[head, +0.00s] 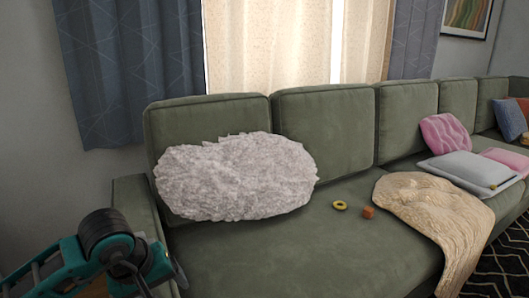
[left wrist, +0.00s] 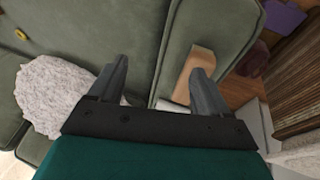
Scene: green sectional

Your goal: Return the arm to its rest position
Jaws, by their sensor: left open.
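My left arm (head: 105,245) comes in at the lower left of the head view, teal and black, beside the near end of the green sofa. My right arm and gripper show in neither view.
A tan object (left wrist: 197,65) lies beyond the armrest. Grey curtains (head: 130,70) hang behind.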

